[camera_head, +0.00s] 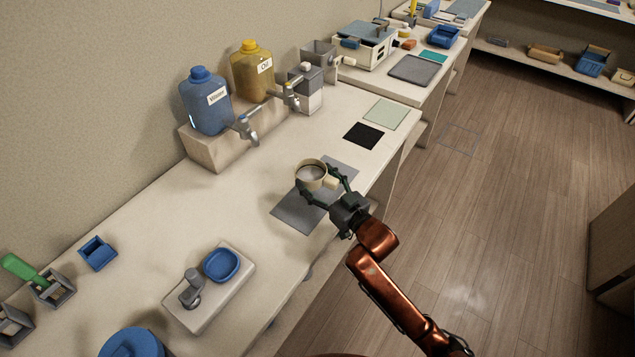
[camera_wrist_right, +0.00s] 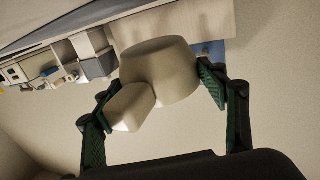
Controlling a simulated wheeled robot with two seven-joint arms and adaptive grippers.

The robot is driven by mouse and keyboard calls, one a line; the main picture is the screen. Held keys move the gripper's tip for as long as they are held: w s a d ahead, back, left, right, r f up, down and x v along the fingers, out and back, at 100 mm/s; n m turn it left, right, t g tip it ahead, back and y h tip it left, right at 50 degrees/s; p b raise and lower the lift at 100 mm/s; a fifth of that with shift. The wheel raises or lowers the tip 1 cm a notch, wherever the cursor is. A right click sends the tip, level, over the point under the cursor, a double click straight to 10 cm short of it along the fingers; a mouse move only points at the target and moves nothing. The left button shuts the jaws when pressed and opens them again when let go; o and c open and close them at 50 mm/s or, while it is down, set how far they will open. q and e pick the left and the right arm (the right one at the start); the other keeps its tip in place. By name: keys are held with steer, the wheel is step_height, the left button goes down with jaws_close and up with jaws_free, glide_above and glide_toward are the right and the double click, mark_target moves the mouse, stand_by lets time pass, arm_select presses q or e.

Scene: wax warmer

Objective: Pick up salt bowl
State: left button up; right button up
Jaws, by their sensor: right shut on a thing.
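The salt bowl (camera_head: 311,173) is a cream round bowl with a pale filling and a block-like handle on its right side. In the head view it is at the middle of the counter, over a grey mat (camera_head: 300,212). My right gripper (camera_head: 325,187) is shut on the bowl, with a finger on either side of it. In the right wrist view the bowl (camera_wrist_right: 160,68) sits between the green-padded fingers, its handle (camera_wrist_right: 130,107) toward the palm. Whether the bowl touches the mat or is lifted, I cannot tell. My left gripper is not in view.
Blue (camera_head: 205,103) and yellow (camera_head: 251,72) jugs with taps stand on a raised block behind. A black mat (camera_head: 363,135) and a pale green mat (camera_head: 386,114) lie to the right. A blue oval dish (camera_head: 221,265) sits front left. The counter between is clear.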

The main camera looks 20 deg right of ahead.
steer(key=s+a+r+p, duration=0.4)
steer(key=s+r, duration=0.5)
steer(key=s, duration=0.3)
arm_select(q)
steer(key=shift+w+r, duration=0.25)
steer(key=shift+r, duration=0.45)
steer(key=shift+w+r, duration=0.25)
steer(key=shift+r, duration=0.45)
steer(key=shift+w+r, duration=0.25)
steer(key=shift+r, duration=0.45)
arm_select(e)
steer(key=s+d+f+m+t+h, duration=0.1)
steer(key=s+d+f+m+h, duration=0.2)
steer(key=s+f, duration=0.6)
steer(key=shift+d+f+m+h, duration=0.45)
steer(key=shift+d+h, duration=0.55)
steer(key=shift+h, duration=0.4)
